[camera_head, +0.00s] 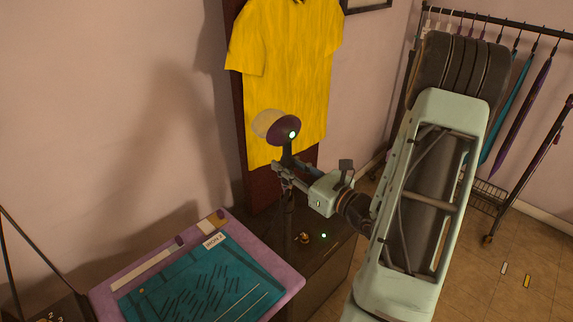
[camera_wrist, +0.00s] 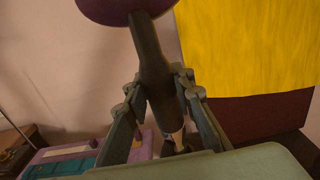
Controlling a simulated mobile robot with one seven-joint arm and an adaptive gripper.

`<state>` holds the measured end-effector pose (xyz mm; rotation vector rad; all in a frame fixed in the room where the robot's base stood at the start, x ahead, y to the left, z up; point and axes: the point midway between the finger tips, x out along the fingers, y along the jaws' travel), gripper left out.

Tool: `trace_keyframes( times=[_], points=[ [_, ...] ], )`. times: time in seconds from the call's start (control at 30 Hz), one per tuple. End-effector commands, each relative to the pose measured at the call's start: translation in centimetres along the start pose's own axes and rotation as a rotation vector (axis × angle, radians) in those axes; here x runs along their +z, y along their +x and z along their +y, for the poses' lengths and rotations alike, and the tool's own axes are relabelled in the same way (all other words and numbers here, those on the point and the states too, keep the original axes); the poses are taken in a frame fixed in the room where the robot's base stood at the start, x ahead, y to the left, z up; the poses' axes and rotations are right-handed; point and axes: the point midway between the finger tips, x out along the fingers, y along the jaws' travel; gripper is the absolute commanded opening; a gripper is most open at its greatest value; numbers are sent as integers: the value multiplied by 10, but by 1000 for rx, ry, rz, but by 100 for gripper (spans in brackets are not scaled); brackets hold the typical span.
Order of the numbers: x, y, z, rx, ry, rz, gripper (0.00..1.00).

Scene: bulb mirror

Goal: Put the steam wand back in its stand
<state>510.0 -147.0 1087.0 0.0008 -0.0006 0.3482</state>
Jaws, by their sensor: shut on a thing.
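The steam wand (camera_head: 285,131) has a rounded purple and cream head with a small pale-green light, above a dark handle. My gripper (camera_head: 283,170) is shut on the handle and holds the wand upright, head up, in front of the yellow shirt. In the wrist view the wand's dark handle (camera_wrist: 150,55) stands between the two fingers of my gripper (camera_wrist: 158,88), and the purple head is cut by the top edge. A small brass fitting (camera_head: 304,238) sits on the dark cabinet top below the wand; I cannot tell whether it is the stand.
The yellow shirt (camera_head: 290,75) hangs on a dark red board (camera_head: 266,190). A purple-edged board with a teal face (camera_head: 195,290) lies at the lower left. A clothes rack (camera_head: 530,28) stands at the right.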

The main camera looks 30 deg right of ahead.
Motion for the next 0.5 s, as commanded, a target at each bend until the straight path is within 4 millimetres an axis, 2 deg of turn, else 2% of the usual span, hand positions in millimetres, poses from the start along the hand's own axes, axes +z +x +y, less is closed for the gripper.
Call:
trace_keyframes(
  times=[0.5],
  points=[
    [-16,0,0,0,-2,-3,0]
  ],
)
